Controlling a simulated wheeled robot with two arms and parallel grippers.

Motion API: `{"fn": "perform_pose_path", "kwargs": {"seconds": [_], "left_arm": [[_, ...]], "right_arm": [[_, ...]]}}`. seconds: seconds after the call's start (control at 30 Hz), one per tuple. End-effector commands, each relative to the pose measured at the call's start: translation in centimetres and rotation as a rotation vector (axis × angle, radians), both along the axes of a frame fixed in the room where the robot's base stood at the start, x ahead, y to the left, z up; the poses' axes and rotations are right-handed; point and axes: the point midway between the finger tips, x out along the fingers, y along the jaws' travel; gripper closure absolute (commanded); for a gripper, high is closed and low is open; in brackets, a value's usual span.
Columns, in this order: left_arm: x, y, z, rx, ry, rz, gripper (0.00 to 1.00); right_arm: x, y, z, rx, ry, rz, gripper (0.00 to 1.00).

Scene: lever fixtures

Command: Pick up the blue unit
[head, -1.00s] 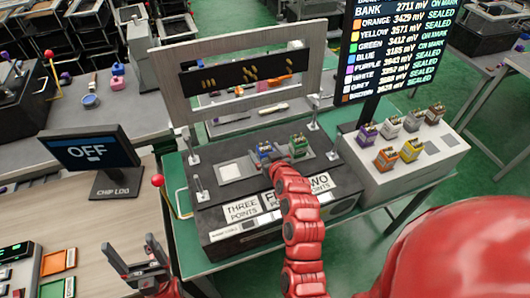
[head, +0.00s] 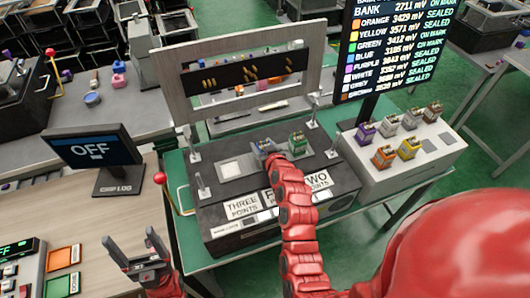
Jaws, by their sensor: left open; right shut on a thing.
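The blue unit (head: 262,147) sits at the middle station on top of the dark fixture box (head: 225,215), mostly hidden by my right gripper. My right gripper (head: 266,149) reaches it from the front and is shut on it. I cannot tell whether the unit is clear of the fixture top. A green unit (head: 297,141) stands just to its right, and a pale empty pad (head: 231,170) lies to its left. My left gripper (head: 138,252) is open and empty at the lower left, away from the units.
A pale block (head: 390,179) at the right carries purple, white, grey, brown, orange and yellow units. An upright frame (head: 245,80) stands behind the fixture. A red-knobbed lever (head: 160,179) is at its left, beside a screen reading OFF (head: 92,150). A readings screen (head: 395,50) stands at the back right.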

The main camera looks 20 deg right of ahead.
Motion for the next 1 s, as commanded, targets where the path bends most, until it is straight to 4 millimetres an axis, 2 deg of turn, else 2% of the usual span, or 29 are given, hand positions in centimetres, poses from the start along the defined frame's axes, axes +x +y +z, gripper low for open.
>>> {"fn": "perform_pose_path", "kwargs": {"seconds": [0.03,0.17,0.2,0.57,0.77,0.87,1.0], "left_arm": [[0.0,0.0,0.0,0.0,0.0,0.0,0.19],[0.0,0.0,0.0,0.0,0.0,0.0,0.19],[0.0,0.0,0.0,0.0,0.0,0.0,0.19],[0.0,0.0,-0.3,0.0,0.0,0.0,0.19],[0.0,0.0,-1.5,0.0,0.0,0.0,0.19],[0.0,0.0,-2.7,0.0,0.0,0.0,0.19],[0.0,0.0,-3.6,0.0,0.0,0.0,0.19]], "right_arm": [[0.0,0.0,0.0,0.0,0.0,0.0,0.75],[0.0,0.0,0.0,0.0,0.0,0.0,0.99],[0.0,0.0,0.0,0.0,0.0,0.0,1.0],[0.0,0.0,0.3,0.0,-0.002,0.001,1.0],[0.0,0.0,1.8,-0.001,-0.006,-0.001,1.0],[0.0,0.0,3.4,-0.001,-0.009,-0.001,1.0],[-3.1,1.1,3.2,0.001,0.001,0.001,1.0]]}}
